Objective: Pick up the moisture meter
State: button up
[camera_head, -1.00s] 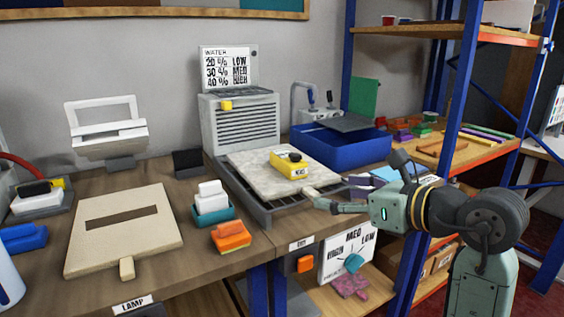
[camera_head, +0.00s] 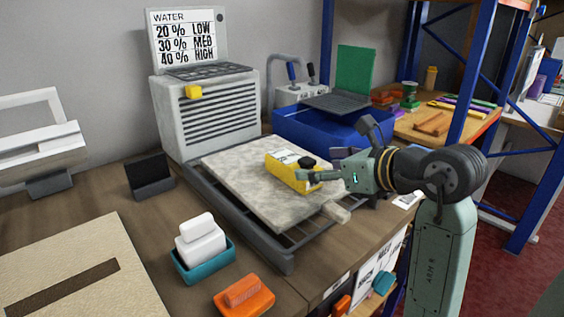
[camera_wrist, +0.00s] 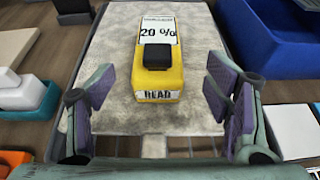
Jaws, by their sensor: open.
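The moisture meter is a yellow block (camera_head: 284,170) with a black knob and a white label, lying on a pale stone-like slab (camera_head: 235,172).
The slab rests on a dark rack in front of a grey vented unit (camera_head: 205,115) with a WATER chart (camera_head: 187,37). A blue bin (camera_head: 330,130) stands behind right. A teal tray with white blocks (camera_head: 203,262) and an orange brush (camera_head: 243,297) lie front left.

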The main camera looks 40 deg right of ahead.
aim_at(293, 166)
jog(key=p+x, duration=0.2)
jog(key=x, duration=0.7)
jog(key=shift+w+a+f+p, duration=0.1)
jog(key=shift+a+f+p, duration=0.15)
jog(key=shift+p, duration=0.15)
jog(key=shift+c, duration=0.6)
jog(key=c, duration=1.4)
jog(key=shift+o, duration=0.2)
jog(key=shift+r, duration=0.1)
